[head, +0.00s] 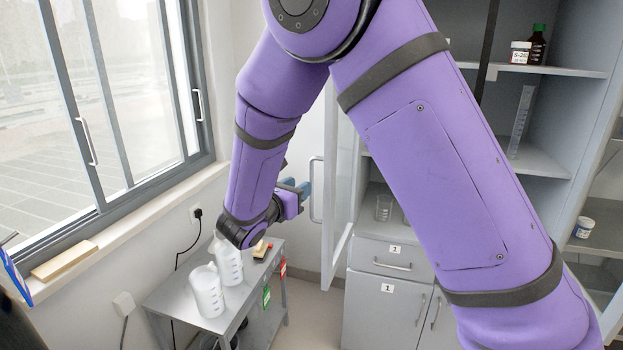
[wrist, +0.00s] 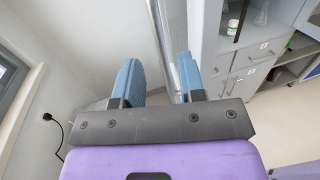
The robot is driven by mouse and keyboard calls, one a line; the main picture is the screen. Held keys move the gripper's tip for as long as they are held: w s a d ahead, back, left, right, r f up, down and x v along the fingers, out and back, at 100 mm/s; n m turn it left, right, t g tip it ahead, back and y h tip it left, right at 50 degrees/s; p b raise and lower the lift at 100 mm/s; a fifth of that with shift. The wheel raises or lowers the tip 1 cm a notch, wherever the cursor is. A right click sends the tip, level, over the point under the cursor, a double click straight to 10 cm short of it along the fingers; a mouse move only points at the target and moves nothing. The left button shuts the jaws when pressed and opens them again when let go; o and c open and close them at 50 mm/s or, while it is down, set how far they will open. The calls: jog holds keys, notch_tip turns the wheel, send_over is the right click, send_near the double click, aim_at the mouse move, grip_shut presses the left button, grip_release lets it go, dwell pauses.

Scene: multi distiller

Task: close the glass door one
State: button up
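The glass door (head: 343,170) stands swung open from the cabinet, seen nearly edge-on in the head view, with a pale vertical handle (head: 316,190) on its left side. My gripper (head: 302,188) is just left of that handle. In the wrist view, my gripper (wrist: 157,82) has its two blue fingers spread apart with nothing visibly held. The door's edge (wrist: 163,40) runs upright beyond the fingers, closer to the right one. I cannot tell whether a finger touches the door. My arm hides part of the cabinet.
The grey cabinet (head: 388,258) with shelves and drawers is at the right, holding bottles and glassware. A small grey table (head: 185,303) with white plastic bottles (head: 207,290) stands below my gripper. A window (head: 110,100) and wall are at the left.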

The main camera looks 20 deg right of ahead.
aim_at(311, 179)
jog(key=x, duration=0.7)
jog(key=shift+c, duration=0.2)
grip_shut()
